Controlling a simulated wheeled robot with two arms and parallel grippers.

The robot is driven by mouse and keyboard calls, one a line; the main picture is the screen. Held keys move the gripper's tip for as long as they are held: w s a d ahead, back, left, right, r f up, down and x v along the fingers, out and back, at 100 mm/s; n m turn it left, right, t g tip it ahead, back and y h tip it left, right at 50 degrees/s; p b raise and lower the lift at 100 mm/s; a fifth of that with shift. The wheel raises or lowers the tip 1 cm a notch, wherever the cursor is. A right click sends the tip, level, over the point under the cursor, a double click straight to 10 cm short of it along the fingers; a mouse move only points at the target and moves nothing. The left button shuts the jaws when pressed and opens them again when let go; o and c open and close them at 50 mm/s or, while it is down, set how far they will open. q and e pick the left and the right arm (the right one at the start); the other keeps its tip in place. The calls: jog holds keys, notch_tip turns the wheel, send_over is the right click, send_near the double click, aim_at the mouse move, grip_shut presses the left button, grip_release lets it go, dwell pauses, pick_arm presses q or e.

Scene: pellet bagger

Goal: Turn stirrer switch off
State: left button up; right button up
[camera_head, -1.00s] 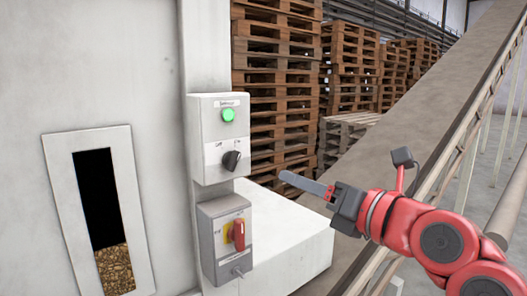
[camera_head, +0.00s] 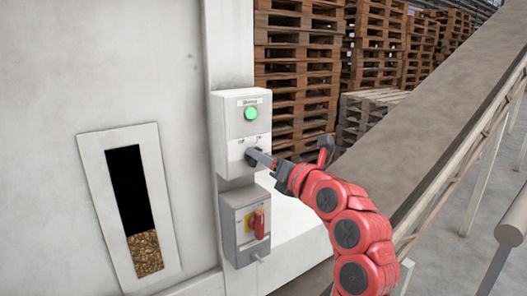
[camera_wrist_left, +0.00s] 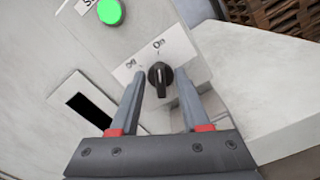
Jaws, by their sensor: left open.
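The stirrer switch is a black rotary knob (camera_wrist_left: 160,75) on a light grey box (camera_head: 228,128) with a green lamp (camera_head: 251,113) lit above it. In the wrist view its white line points about at the "On" mark, with "Off" to the left. My left gripper (camera_wrist_left: 160,86) is open, with one finger on each side of the knob. Contact between fingers and knob cannot be told. My right gripper is not in view.
A grey box with a red rotary handle (camera_head: 259,223) on a yellow plate sits just below. A window (camera_head: 147,255) in the white wall shows pellets. A white ledge (camera_head: 300,225), a sloping conveyor (camera_head: 440,130) and wooden pallets (camera_head: 295,60) lie to the right.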

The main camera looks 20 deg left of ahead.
pick_arm(q)
grip_shut()
dwell(0.5)
jog(key=n+b, duration=0.2)
jog(key=n, duration=0.2)
jog(key=n+b, duration=0.1)
jog(key=n, duration=0.3)
jog(key=n+b, duration=0.2)
jog(key=n, duration=0.1)
jog(key=shift+s+a+n+b, duration=0.3)
jog(key=shift+n+b, duration=0.05)
jog(key=shift+n, duration=0.05)
dwell(0.4)
grip_release()
